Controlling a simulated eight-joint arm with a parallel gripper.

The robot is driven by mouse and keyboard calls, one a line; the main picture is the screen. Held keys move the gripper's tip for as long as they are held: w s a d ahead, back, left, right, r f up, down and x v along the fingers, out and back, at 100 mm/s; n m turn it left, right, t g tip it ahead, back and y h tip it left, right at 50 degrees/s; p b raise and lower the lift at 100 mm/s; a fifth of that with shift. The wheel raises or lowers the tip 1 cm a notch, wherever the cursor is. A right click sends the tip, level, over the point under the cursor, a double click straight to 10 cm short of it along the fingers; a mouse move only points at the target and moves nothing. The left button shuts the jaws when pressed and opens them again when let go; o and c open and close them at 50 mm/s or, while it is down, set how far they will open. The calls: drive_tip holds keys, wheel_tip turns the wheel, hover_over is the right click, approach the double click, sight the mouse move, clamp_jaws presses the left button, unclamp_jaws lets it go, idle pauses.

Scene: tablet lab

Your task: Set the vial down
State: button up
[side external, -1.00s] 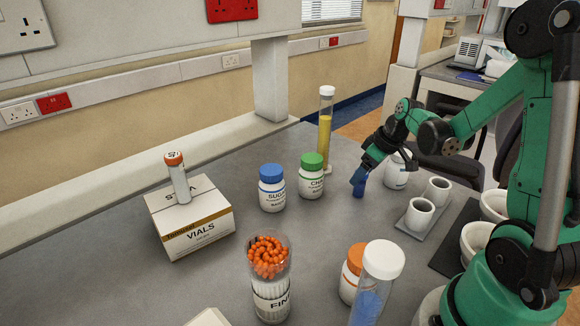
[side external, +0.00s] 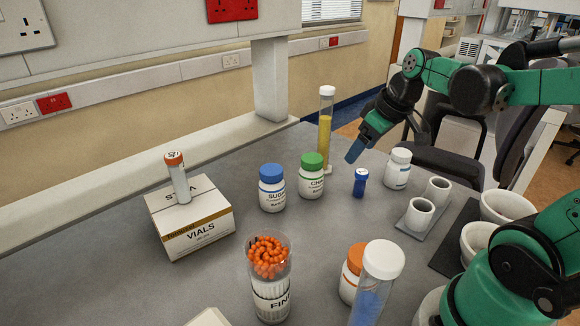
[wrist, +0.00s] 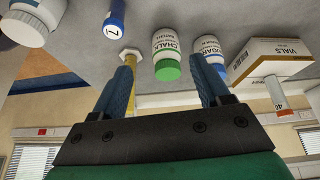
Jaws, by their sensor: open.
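A small dark blue vial (side external: 360,182) stands upright on the grey bench, right of the green-capped chalk jar (side external: 312,176). In the wrist view the vial (wrist: 116,22) shows its end marked 7, beyond and left of the fingers. My gripper (side external: 355,151) is above the vial and apart from it. In the wrist view my gripper (wrist: 164,72) has its two blue fingers spread with nothing held between them. Another vial (side external: 178,180), clear with an orange cap, stands on the VIALS box (side external: 195,232).
A tall yellow tube (side external: 325,135) stands behind the blue vial. A white jar (side external: 398,168) is to its right, with white cups (side external: 419,214) nearby. A blue-capped sugar jar (side external: 272,190) is left of the chalk jar.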

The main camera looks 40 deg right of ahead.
drive_tip(key=a+t, duration=0.2)
drive_tip(key=a, duration=0.9)
drive_tip(key=shift+s+f, duration=0.4)
